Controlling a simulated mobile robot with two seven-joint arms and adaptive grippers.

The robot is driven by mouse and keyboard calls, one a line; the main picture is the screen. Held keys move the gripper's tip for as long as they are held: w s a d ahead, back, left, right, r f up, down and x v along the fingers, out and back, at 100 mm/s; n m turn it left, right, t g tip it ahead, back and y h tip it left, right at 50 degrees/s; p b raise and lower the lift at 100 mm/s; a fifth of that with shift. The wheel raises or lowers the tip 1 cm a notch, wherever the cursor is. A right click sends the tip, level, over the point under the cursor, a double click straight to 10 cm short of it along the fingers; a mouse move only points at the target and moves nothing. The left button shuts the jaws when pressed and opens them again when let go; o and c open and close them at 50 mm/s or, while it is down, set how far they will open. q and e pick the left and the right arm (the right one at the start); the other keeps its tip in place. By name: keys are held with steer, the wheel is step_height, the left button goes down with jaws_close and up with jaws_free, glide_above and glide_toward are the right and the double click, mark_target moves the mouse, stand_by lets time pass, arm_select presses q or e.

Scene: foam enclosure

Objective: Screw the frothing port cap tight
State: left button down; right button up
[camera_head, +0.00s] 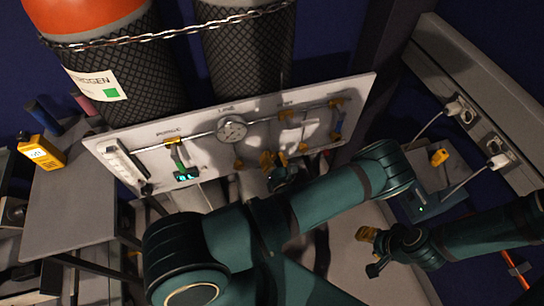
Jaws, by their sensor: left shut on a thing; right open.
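A white panel (210,173) stands tilted in front of the cylinders, with a pipe, a round gauge (232,128) and several yellow fittings. My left gripper (272,160) is at the lower middle of this panel, its yellow fingers among the fittings. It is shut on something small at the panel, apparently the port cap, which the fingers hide. I cannot tell how far the cap is turned. My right gripper (367,236) is open and empty, low on the right, well apart from the panel.
Two chained gas cylinders (125,75) stand behind the panel. A green-lit display (186,174) hangs on it. A grey bench with a yellow device (40,152) is at left.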

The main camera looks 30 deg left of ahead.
arm_select(q)
steer(key=c, duration=0.7)
jaws_free()
steer(key=v, duration=1.2)
steer(key=shift+s+a, duration=0.1)
